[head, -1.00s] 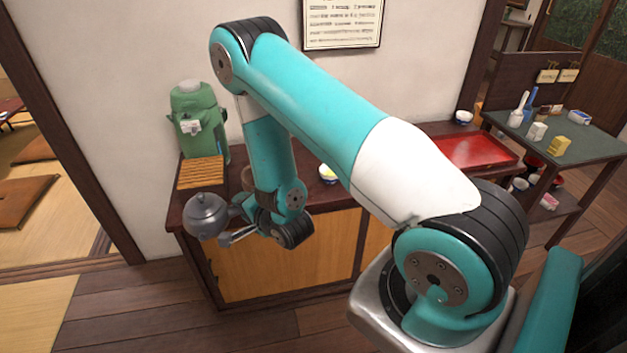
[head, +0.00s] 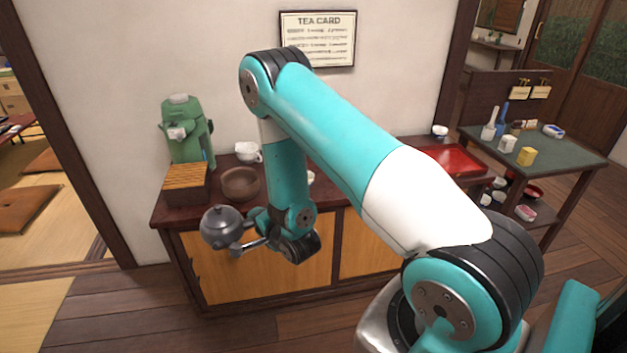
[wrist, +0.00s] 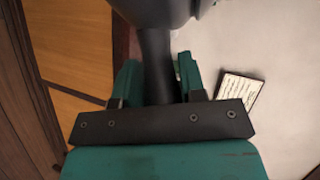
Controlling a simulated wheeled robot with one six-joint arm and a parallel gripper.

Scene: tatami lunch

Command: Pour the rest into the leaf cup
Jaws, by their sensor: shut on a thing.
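My gripper (wrist: 158,78) is shut on the handle of a dark grey teapot (head: 221,228). The teapot looks about upright, with its lid on, held in front of the counter's left part. Its dark underside or body (wrist: 155,10) fills the top of the wrist view, with the handle (wrist: 157,60) between the green fingers. A white cup with dark marks (head: 247,152) stands at the back of the counter. Another pale cup (head: 311,178) is mostly hidden behind my arm. I cannot tell which one is the leaf cup.
On the wooden counter (head: 240,208) stand a brown bowl (head: 240,184), a slatted wooden box (head: 186,184), a green dispenser (head: 187,130) and, at the right, a red tray (head: 455,160). A green-topped side table (head: 545,150) holds small items. Floor in front is clear.

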